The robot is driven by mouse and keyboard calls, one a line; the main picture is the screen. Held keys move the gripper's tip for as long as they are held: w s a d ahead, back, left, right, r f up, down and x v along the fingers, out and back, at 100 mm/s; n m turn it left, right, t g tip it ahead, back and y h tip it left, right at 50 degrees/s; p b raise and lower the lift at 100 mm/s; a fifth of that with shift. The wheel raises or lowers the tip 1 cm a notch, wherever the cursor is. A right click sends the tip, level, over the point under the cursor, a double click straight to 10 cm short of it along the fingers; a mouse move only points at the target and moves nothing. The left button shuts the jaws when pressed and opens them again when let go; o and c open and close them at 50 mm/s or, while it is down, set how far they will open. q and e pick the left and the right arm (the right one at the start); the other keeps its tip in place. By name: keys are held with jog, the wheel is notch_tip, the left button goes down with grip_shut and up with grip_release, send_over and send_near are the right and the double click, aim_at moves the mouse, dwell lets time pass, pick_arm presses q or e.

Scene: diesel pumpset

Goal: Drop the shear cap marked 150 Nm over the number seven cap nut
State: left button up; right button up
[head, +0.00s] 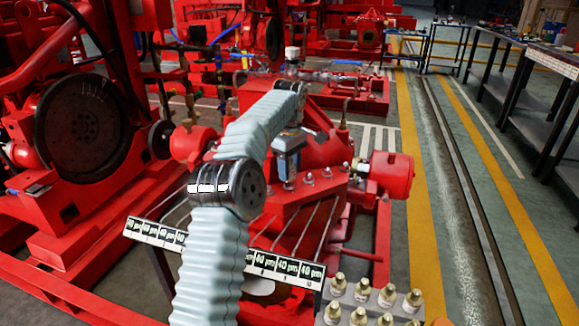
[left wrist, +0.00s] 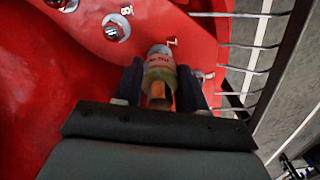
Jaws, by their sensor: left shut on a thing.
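My left gripper (left wrist: 160,88) is shut on a shear cap (left wrist: 159,66), pale on top and brass-coloured lower down. Its red lettering is too blurred to read surely. The cap is between the two dark fingers, over the red pump casing (left wrist: 90,80). A small tag (left wrist: 171,43) that looks like a 7 shows just beyond the cap. The number seven cap nut is hidden, so I cannot tell whether the cap touches it. A bare silver nut (left wrist: 116,27) sits beside a tag like an 8 (left wrist: 126,10). In the head view my left gripper (head: 288,178) is small, above the casing's nuts (head: 310,179).
A tray of several brass-topped caps (head: 360,293) stands at the bottom right of the head view. A strip of "40 µm" cards (head: 290,270) crosses in front of the pumpset. Thin rods (left wrist: 240,45) lie right of the gripper. A red motor (head: 390,174) stands right.

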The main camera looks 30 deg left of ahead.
pick_arm(q)
jog(key=shift+r, duration=0.1)
dwell(0.3)
jog(key=shift+p, duration=0.4)
jog(key=shift+p, duration=0.35)
jog(key=shift+f, duration=0.4)
dwell(0.4)
jog(key=o, duration=1.1)
jog(key=shift+r, duration=0.1)
notch_tip(320, 180, up, 6)
jog(key=shift+f+p, duration=0.2)
jog(key=shift+p, duration=0.7)
jog(key=shift+r, duration=0.9)
